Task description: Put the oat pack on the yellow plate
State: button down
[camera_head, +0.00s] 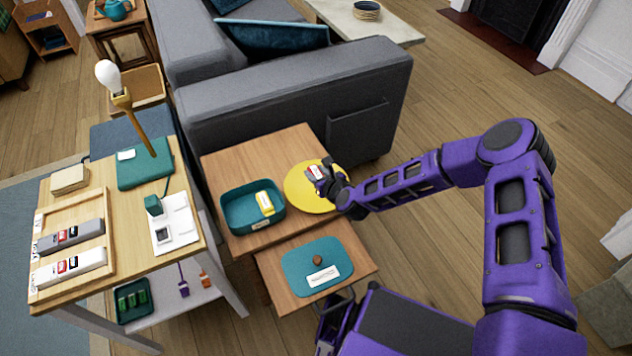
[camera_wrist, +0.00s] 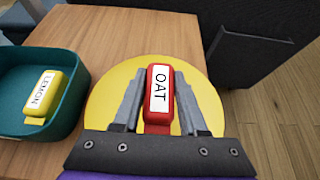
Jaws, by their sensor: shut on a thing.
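The oat pack (camera_wrist: 158,92) is red with a white label reading OAT. In the wrist view it stands between my gripper's two fingers (camera_wrist: 158,105), which are shut on it. The yellow plate (camera_wrist: 100,100) lies behind and below it; I cannot tell whether the pack touches the plate. In the head view, my gripper (camera_head: 324,180) and the oat pack (camera_head: 316,172) are over the yellow plate (camera_head: 297,196), which sits on a wooden side table (camera_head: 245,160). My gripper hides part of the plate's right side.
A teal bin (camera_head: 238,216) holding a yellow lemon pack (camera_head: 265,203) stands left of the plate. A teal lid (camera_head: 300,262) lies on a lower wooden surface in front. A grey sofa (camera_head: 290,95) is behind.

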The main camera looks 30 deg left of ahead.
jog(key=shift+f+b, duration=0.3)
jog(key=shift+f, duration=1.6)
jog(key=shift+f, duration=0.15)
jog(key=shift+c, duration=2.2)
grip_release()
jog(key=shift+s+d+r, duration=0.15)
jog(key=shift+d+r, duration=0.1)
jog(key=shift+r, duration=0.1)
jog(key=p+v, duration=0.1)
jog(key=v, duration=1)
jog(key=shift+s+d+p, duration=0.15)
jog(key=shift+d+p, duration=0.05)
jog(key=shift+p, duration=0.2)
